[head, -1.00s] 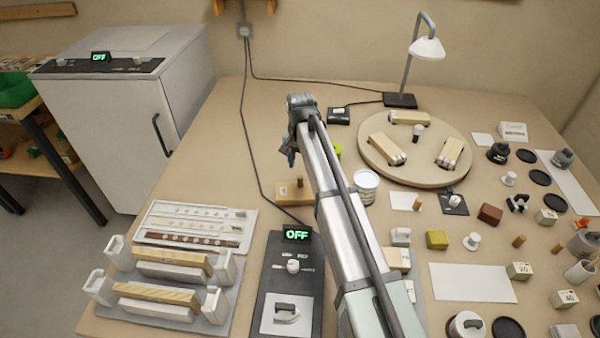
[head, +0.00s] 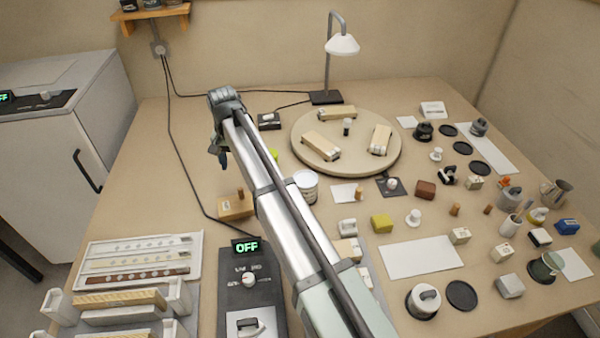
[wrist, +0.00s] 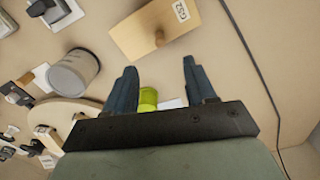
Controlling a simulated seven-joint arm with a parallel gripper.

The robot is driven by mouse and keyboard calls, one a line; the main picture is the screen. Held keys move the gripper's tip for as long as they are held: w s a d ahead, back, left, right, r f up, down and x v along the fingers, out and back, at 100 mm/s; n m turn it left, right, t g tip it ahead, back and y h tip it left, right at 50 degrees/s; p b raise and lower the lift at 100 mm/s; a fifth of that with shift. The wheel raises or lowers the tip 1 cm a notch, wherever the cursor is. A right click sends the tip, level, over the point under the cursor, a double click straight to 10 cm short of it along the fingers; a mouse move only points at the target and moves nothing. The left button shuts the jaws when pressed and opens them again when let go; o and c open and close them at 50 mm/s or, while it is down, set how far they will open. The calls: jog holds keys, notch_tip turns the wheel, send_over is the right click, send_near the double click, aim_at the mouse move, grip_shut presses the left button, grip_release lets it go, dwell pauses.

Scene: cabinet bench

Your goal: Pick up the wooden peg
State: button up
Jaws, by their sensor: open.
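A short wooden peg (head: 240,193) stands upright in a flat wooden block (head: 234,209), left of the white can. In the wrist view, the peg (wrist: 160,38) rises from the block (wrist: 134,34), which bears a printed label. My gripper (head: 223,160) is above the bench, beyond the block in the head view. In the wrist view my gripper (wrist: 160,82) has its two blue fingers wide apart, with nothing held between them. Similar small wooden pegs stand on a white card (head: 358,192) and farther right (head: 455,209). Which peg is meant cannot be told.
A white can (head: 305,188) stands right of my arm, with a round wooden turntable (head: 386,160) behind it. A yellow-green cylinder (wrist: 148,99) shows between my fingers. A black device with an OFF display (head: 246,247) is nearer. Bare bench lies left of the block.

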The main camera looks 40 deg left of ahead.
jog(key=w+d+m, duration=0.1)
jog(key=w+d, duration=0.3)
jog(key=w, duration=0.1)
jog(key=w+d+m, duration=0.1)
jog(key=w+d, duration=0.4)
jog(key=w, duration=0.1)
jog(key=w+d+m, duration=0.1)
jog(key=w+d, duration=0.3)
jog(key=w, duration=0.2)
jog(key=shift+w+d+f, duration=0.1)
jog(key=shift+w+d, duration=0.05)
jog(key=shift+w, duration=0.1)
jog(key=w+d+m, duration=0.1)
jog(key=w+d, duration=0.5)
jog(key=d, duration=0.3)
jog(key=n, duration=1.6)
send_over(360, 189)
jog(key=f, duration=0.9)
jog(key=shift+s+a+f, duration=0.25)
jog(key=shift+s, duration=0.05)
jog(key=shift+w+d+f, duration=0.1)
jog(key=shift+w+f, duration=0.1)
jog(key=shift+f, duration=1.15)
jog(key=shift+w+d+f, duration=0.1)
jog(key=shift+w+f, duration=0.1)
jog(key=shift+f, duration=1.1)
grip_shut()
